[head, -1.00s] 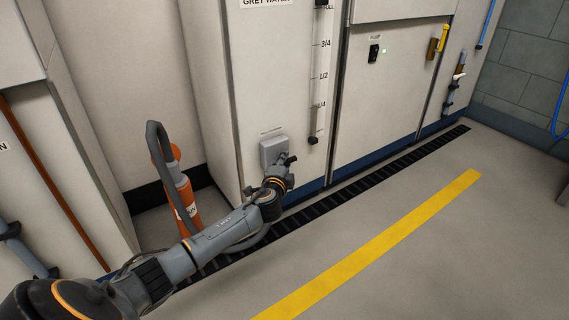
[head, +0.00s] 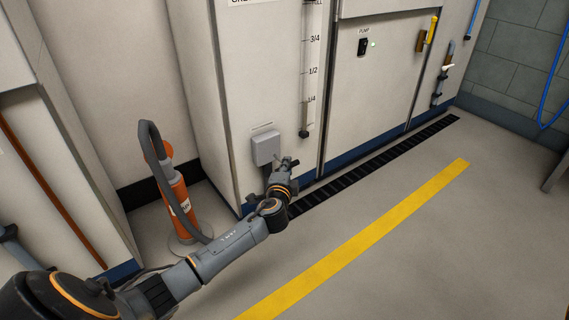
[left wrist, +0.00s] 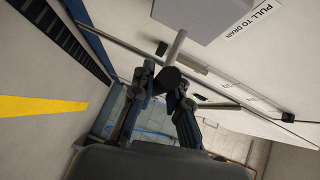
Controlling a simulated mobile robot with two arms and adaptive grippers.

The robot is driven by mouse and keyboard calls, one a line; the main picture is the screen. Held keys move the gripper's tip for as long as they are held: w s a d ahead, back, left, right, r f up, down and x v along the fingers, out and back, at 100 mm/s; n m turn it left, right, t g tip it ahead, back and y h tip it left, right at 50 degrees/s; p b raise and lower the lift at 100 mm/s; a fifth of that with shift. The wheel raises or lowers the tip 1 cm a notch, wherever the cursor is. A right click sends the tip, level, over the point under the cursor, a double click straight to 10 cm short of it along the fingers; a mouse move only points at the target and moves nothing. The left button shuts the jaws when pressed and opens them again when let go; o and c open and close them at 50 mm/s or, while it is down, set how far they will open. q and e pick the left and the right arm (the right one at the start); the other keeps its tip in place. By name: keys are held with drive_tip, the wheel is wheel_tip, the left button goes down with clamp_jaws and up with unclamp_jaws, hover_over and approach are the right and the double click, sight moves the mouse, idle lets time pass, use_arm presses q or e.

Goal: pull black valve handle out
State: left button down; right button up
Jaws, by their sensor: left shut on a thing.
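A "PULL TO DRAIN" label sits beside the box. My left gripper (left wrist: 168,82) is shut on the handle, with one finger on each side of it. In the head view the valve box (head: 266,148) is low on the grey water cabinet. My left gripper (head: 287,165) is just right of and below it, hiding the handle there. My right gripper is out of view.
An orange canister (head: 179,200) with a dark hose stands in the recess left of the cabinet. A dark floor grate (head: 375,165) runs along the cabinet base. The floor around the yellow stripe (head: 365,235) is clear.

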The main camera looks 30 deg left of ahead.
use_arm(q)
drive_tip(key=c, duration=1.3)
unclamp_jaws()
drive_tip(key=v, duration=1.2)
drive_tip(key=shift+f, duration=0.1)
